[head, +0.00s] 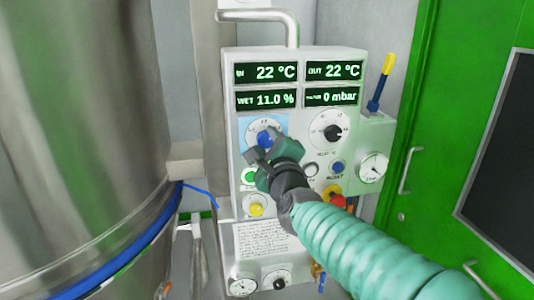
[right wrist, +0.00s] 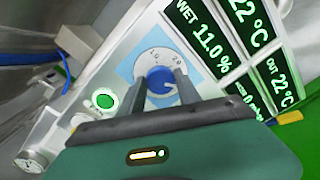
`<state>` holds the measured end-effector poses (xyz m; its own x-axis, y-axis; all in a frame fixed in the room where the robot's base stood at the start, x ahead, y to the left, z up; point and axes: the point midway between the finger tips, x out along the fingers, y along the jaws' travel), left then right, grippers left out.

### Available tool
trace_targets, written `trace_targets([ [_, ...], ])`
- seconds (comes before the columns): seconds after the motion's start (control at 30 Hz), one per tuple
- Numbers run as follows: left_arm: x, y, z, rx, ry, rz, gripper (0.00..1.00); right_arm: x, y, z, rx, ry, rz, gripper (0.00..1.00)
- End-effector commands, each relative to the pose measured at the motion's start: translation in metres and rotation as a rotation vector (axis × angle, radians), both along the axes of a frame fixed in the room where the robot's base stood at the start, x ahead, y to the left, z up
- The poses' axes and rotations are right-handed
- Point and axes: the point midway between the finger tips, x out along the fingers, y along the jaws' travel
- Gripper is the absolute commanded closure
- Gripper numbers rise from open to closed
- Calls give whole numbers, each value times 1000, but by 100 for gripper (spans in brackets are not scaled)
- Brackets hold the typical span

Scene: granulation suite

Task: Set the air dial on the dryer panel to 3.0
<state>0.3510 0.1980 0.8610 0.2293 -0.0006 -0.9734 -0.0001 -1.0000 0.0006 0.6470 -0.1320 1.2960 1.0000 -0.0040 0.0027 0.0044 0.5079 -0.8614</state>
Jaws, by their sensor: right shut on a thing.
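The dryer panel (head: 232,110) is a light grey box with green readouts. The air dial, a blue knob (head: 264,138) on a white scale over a light blue patch, sits at its left below the readouts. My right gripper (head: 262,152) is shut on this knob and covers its lower part in the head view. In the right wrist view the two fingers stand on either side of the blue knob (right wrist: 161,84). My left gripper is not in view.
A black heat dial (head: 333,132) sits right of the blue one. A green-lit button (head: 250,176), a yellow button (head: 256,209) and a red button (head: 337,201) are close below. A steel vessel (head: 80,130) fills the left; a green door (head: 415,130) stands right.

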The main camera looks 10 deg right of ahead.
Motion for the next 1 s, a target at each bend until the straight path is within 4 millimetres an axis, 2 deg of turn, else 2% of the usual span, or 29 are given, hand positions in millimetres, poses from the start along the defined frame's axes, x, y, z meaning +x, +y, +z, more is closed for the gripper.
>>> trace_targets([
  [0.03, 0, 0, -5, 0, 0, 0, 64, 0, 1, -8, 15, 11, 4, 100],
  [0.67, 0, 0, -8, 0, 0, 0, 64, 1, 1, -8, 61, 16, 4, 100],
  [0.7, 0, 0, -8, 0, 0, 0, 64, 1, 1, -8, 61, 16, 4, 55],
  [0.83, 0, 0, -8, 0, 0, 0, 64, 1, 1, -6, 60, 12, 3, 39],
  [1.0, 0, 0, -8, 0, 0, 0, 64, 0, 0, -4, 59, 7, 1, 39],
])
